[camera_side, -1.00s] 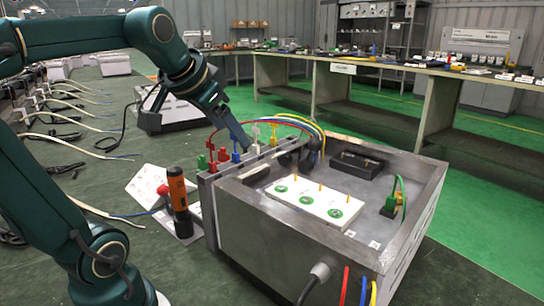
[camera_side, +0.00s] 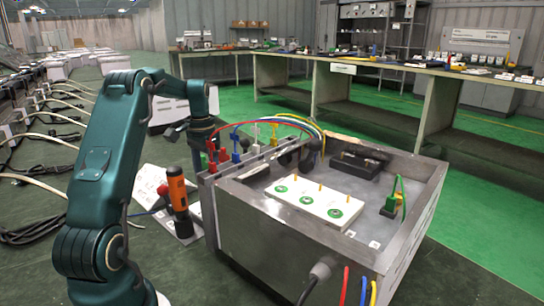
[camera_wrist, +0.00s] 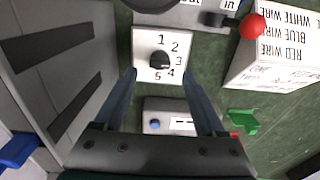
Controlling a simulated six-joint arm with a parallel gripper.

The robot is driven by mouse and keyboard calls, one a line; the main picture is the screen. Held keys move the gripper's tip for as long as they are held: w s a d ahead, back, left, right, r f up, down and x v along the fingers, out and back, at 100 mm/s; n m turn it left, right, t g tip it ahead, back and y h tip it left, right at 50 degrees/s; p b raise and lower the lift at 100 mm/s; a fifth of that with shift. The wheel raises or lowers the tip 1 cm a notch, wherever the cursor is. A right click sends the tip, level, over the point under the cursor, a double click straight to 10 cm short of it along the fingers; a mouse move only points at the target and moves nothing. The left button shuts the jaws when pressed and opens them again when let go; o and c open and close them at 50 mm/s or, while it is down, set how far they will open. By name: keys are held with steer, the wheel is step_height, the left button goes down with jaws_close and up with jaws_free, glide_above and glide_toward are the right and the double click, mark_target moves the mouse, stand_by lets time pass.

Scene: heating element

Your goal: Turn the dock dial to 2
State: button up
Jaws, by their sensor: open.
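The dial (camera_wrist: 160,60) is a black knob on a white plate marked 1 to 5, seen at the top centre of the wrist view. Its pointer seems turned toward the lower right, near 4, but it is too small to be sure. My gripper (camera_wrist: 159,73) is open, with one finger on each side of the dial plate. No grip on the knob shows. In the side view, my gripper end is behind the coloured plugs (camera_side: 223,154), and the dial is hidden there.
A red-balled lever (camera_wrist: 252,26) and a white wire-label block (camera_wrist: 285,48) lie right of the dial. A grey slotted panel (camera_wrist: 62,65) is close on the left. An orange-and-black tool (camera_side: 178,192) stands near the grey box (camera_side: 270,228).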

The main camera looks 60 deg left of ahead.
steer(key=shift+f, duration=2.4)
jaws_close()
